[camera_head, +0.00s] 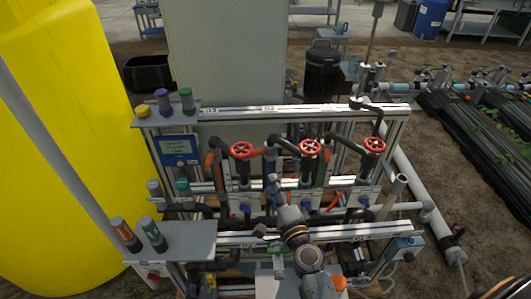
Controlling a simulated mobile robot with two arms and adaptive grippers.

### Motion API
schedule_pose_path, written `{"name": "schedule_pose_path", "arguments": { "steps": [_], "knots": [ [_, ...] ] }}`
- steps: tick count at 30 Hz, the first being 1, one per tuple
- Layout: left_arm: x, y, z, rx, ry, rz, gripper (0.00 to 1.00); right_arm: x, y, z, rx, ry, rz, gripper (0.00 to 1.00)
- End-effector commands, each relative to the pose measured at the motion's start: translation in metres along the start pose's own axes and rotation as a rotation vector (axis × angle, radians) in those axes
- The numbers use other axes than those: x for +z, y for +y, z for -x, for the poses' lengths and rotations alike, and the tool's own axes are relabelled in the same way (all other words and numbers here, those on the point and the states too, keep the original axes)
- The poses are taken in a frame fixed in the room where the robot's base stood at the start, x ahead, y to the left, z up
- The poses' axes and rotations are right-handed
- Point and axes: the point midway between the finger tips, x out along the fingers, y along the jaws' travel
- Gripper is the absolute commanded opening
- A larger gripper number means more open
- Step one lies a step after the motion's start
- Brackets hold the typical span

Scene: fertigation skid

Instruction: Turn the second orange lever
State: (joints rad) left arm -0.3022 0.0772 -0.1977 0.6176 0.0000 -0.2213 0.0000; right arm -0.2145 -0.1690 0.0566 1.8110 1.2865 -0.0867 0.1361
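Small orange levers show on the dark pipework of the skid: one (210,158) at the left, one (259,151) between the left and middle red handwheels, and one (327,155) right of the middle handwheel. Another orange piece (335,200) sits lower, between the middle and right pipes. My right gripper (271,184) reaches up from the bottom centre and is in front of the pipes, below the orange lever between the left and middle handwheels. It looks small and dark against the pipes; its fingers and any contact cannot be made out. My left gripper is not in view.
Red handwheels (241,150) (310,147) (375,145) stand above the pipes. Metal rails (330,232) cross in front and behind. Bottles stand on a left shelf (185,240). A large yellow tank (60,150) fills the left side.

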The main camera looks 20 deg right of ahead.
Motion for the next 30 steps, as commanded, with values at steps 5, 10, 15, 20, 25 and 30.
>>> {"name": "schedule_pose_path", "arguments": {
  "steps": [5,10,15,20,25,30],
  "knots": [
    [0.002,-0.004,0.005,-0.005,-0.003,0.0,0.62,0.001,-0.002,-0.031,-0.001,-0.003,0.0,0.38],
    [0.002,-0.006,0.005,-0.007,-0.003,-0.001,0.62,0.001,-0.001,-0.067,-0.002,-0.002,0.002,0.38],
    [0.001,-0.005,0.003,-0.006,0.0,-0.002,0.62,0.001,0.001,-0.099,0.0,-0.003,0.002,0.38],
    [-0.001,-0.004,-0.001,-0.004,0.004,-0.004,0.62,0.001,0.002,-0.119,0.001,-0.002,0.004,0.38],
    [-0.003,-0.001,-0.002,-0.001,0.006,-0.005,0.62,0.001,0.001,-0.129,0.002,-0.002,0.003,0.38],
    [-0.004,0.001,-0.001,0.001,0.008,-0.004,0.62,0.001,0.001,-0.13,0.002,-0.002,0.004,0.38]
  ]
}}
